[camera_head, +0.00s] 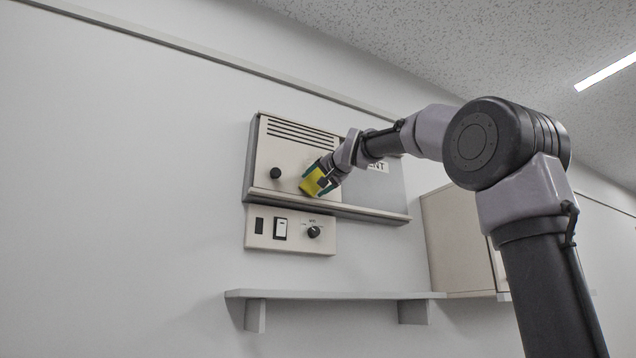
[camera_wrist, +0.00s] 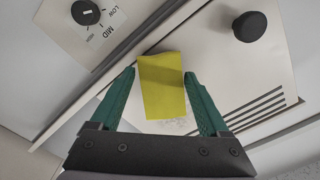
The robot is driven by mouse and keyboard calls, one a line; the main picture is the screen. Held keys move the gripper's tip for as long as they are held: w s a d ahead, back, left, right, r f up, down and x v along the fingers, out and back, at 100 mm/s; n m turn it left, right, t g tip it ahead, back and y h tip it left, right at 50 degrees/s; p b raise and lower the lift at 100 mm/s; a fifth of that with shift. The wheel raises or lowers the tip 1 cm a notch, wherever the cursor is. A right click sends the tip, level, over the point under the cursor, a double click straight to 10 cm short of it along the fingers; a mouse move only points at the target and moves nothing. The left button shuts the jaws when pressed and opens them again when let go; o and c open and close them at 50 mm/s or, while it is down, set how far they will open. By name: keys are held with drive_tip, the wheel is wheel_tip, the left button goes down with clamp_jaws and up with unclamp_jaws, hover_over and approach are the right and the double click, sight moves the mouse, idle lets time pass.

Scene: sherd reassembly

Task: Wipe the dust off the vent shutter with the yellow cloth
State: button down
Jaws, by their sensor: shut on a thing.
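The vent shutter (camera_head: 285,160) is a cream panel on the wall with dark slots along its top and a black knob at its left. It also shows in the wrist view (camera_wrist: 225,75), with a greyish speckled dust patch (camera_wrist: 182,124) beside the cloth. My gripper (camera_head: 321,182) is at the lower right part of the shutter, shut on the yellow cloth (camera_head: 313,182). In the wrist view the cloth (camera_wrist: 162,88) sits between the green fingers (camera_wrist: 160,76), over the shutter's face. I cannot tell whether it touches the panel. My arm hides part of the shutter and its label.
A ledge (camera_head: 350,211) runs below the shutter. Beneath it is a control panel (camera_head: 262,230) with a switch and a dial, its MID mark readable in the wrist view. A shelf (camera_head: 340,295) is lower down, and a cabinet (camera_head: 455,240) stands right. The left wall is clear.

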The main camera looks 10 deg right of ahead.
drive_tip(key=shift+w+r, duration=0.15)
drive_tip(key=shift+r, duration=5.35)
drive_tip(key=shift+v, duration=3)
drive_tip(key=v, duration=0.3)
